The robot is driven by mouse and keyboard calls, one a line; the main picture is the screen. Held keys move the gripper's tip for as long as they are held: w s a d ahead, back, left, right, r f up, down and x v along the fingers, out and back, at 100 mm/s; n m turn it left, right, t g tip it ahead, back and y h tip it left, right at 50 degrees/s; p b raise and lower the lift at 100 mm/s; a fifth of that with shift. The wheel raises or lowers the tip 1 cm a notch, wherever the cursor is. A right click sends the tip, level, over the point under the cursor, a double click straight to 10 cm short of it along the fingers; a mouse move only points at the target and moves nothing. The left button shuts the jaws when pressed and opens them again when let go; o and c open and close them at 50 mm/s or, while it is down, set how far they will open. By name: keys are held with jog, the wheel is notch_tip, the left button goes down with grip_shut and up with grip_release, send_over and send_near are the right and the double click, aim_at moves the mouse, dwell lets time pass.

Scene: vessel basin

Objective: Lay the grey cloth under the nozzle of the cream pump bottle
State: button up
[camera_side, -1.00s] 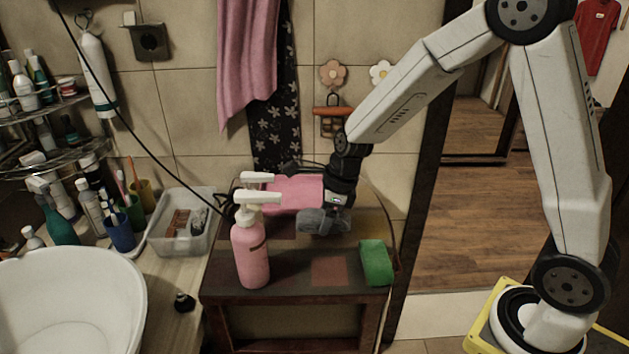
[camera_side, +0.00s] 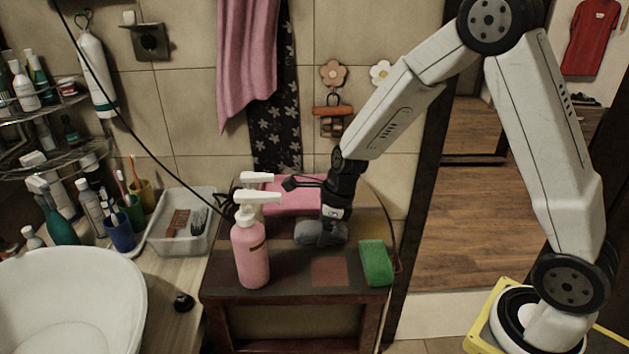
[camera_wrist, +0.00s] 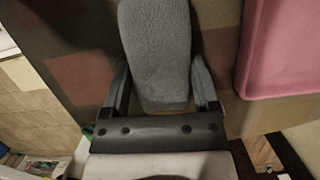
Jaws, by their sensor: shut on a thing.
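The grey cloth (camera_side: 318,233) is a folded, rounded bundle over the dark wooden stand. It also fills the space between the fingers in the wrist view (camera_wrist: 158,45). My gripper (camera_side: 332,222) is shut on it; in the wrist view one finger lies along each side of the cloth. The cream pump bottle (camera_side: 256,178) is left of and behind the cloth in the side view. Only its pale pump head shows clearly, its nozzle pointing right; its body is hidden behind the pink pump bottle (camera_side: 250,256). I cannot tell whether the cloth touches the stand.
A green sponge (camera_side: 376,263) is at the stand's right front. A pink tray (camera_side: 293,197) lies behind the cloth and shows at right in the wrist view (camera_wrist: 285,50). A clear bin (camera_side: 180,235) stands left. The stand's front middle, with a reddish patch (camera_side: 329,270), is clear.

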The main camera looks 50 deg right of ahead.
jog(key=shift+f, duration=0.15)
jog(key=o, duration=1.2)
jog(key=shift+r, duration=0.2)
jog(key=shift+v, duration=5.95)
